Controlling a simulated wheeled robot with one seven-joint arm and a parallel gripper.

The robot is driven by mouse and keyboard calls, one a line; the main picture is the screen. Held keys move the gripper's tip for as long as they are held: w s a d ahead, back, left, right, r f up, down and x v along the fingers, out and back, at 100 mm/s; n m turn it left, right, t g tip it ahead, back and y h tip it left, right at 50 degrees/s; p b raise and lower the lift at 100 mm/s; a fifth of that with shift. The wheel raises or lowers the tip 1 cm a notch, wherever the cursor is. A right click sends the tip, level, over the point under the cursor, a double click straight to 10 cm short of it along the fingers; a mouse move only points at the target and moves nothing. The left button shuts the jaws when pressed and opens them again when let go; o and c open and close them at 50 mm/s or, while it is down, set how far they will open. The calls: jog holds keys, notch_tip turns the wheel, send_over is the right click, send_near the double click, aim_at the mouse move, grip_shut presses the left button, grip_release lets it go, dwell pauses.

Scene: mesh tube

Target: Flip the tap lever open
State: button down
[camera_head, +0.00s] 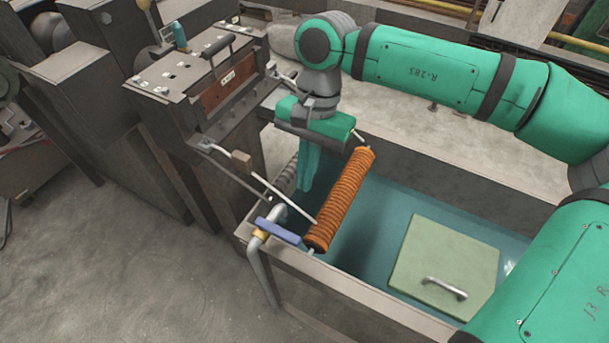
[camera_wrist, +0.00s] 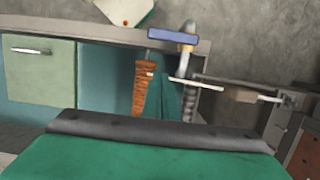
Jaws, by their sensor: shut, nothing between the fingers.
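The tap's blue lever (camera_head: 278,231) lies across the top of its brass valve (camera_head: 262,234) and grey pipe at the near left corner of the tank. It also shows in the wrist view (camera_wrist: 173,37), at the top centre. My gripper (camera_head: 305,187) is shut and empty, pointing down over the tank's left end. It is behind and above the lever, clearly apart from it.
A thin pale rod with a brown block (camera_head: 242,161) crosses close to the lever. A pale green lid with a handle (camera_head: 445,268) is at right. Dark machinery (camera_head: 200,85) stands at left.

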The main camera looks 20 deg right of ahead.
aim_at(278, 232)
jog(key=s+a+f, duration=0.3)
jog(key=a+f, duration=0.1)
jog(key=f, duration=0.3)
jog(key=shift+s+a, duration=0.2)
jog(key=shift+a, duration=0.05)
jog(key=shift+w, duration=0.1)
